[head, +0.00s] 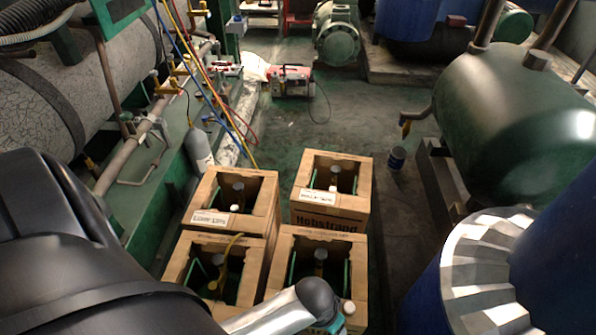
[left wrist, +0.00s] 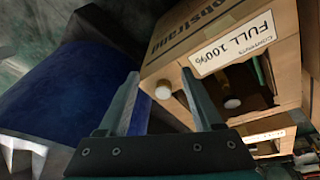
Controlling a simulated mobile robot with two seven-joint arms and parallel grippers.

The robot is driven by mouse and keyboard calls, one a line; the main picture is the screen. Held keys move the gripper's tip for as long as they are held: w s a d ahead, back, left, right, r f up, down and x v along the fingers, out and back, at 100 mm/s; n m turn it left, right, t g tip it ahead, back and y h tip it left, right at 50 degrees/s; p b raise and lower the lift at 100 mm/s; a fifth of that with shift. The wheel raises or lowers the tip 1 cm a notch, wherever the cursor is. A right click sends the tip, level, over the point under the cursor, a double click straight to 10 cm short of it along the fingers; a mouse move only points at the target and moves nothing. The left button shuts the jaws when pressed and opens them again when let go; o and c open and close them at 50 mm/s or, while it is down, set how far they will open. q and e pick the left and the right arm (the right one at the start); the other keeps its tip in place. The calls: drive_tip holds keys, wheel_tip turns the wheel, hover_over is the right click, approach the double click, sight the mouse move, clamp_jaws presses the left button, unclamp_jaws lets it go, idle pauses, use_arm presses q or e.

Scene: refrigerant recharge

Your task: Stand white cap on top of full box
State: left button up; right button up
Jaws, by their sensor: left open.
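The box marked FULL 100% (left wrist: 190,30) fills the upper right of the left wrist view. It appears to be the front right box (head: 300,241) in the head view, where my arm hides its near part. A white cap (left wrist: 163,90) is at this box's corner, between my open left fingers (left wrist: 158,78); it also shows in the head view (head: 349,307). It appears to rest on the rim; finger contact cannot be told. My left gripper (head: 337,324) is mostly hidden behind its own arm in the head view. My right gripper is not in view.
Three more open cardboard boxes stand close by: back left (head: 268,200), back right (head: 345,213) and front left (head: 240,255). They hold cylinders. A large blue body with silver slats (head: 482,270) stands at right.

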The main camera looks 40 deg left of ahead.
use_arm(q)
drive_tip(key=s+a+f+m+y, duration=0.1)
drive_tip(key=s+a+f, duration=0.1)
drive_tip(key=s+a, duration=0.3)
drive_tip(key=shift+s, duration=0.2)
drive_tip(key=shift+f, duration=0.1)
